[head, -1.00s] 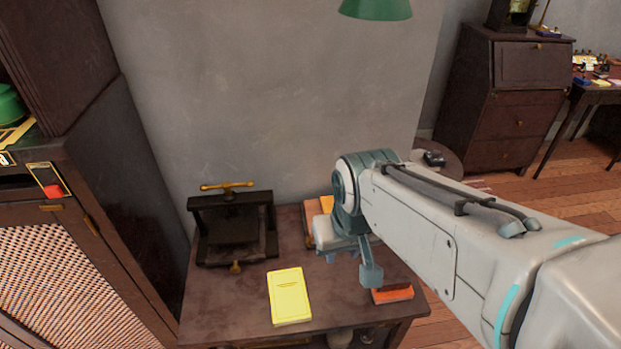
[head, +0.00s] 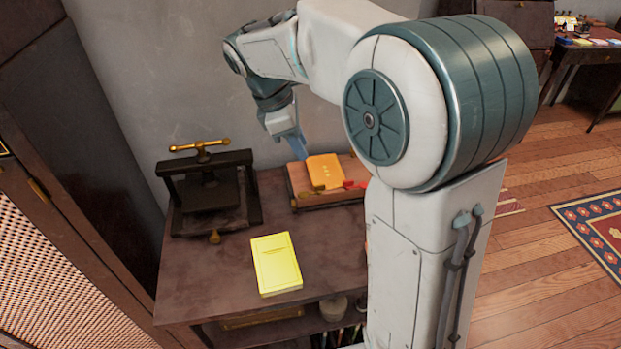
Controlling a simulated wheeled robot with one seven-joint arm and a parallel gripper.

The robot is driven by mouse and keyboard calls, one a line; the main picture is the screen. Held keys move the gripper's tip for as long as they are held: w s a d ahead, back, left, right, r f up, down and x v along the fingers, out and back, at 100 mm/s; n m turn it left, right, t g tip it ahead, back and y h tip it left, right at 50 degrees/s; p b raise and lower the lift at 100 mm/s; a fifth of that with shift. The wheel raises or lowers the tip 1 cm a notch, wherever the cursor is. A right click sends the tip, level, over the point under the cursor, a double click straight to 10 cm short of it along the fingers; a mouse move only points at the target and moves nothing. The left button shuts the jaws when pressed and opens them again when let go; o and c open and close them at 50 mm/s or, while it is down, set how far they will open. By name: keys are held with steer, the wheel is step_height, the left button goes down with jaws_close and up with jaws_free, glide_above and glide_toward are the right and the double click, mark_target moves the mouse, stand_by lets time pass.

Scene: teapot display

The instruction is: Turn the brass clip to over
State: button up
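My gripper (head: 294,146) points down above the wooden tray (head: 312,204) at the back of the small table, close to the orange-yellow book (head: 325,171) lying there. Its fingers overlap in this view, so I cannot tell whether they are open or shut, or whether they touch anything. I cannot clearly make out a brass clip. A small brass-coloured piece (head: 214,237) shows at the front of the dark press (head: 210,190) on the left, and I cannot tell whether it is the clip. Small red pieces (head: 354,185) lie at the tray's right front.
A bright yellow book (head: 276,262) lies on the table's front (head: 205,290). The press has a brass handle (head: 199,146) on top. A cabinet with a mesh front (head: 60,250) stands at the left. My arm hides the table's right side.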

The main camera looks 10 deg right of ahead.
mark_target(316, 186)
steer(key=shift+n, duration=0.9)
steer(key=b+x, duration=0.1)
steer(key=x, duration=0.4)
steer(key=w+b+x, duration=0.1)
steer(key=x, duration=0.3)
steer(key=w+b+x, duration=0.1)
steer(key=x, duration=0.4)
steer(key=shift+a+f, duration=0.25)
steer(key=shift+f, duration=0.1)
jaws_close()
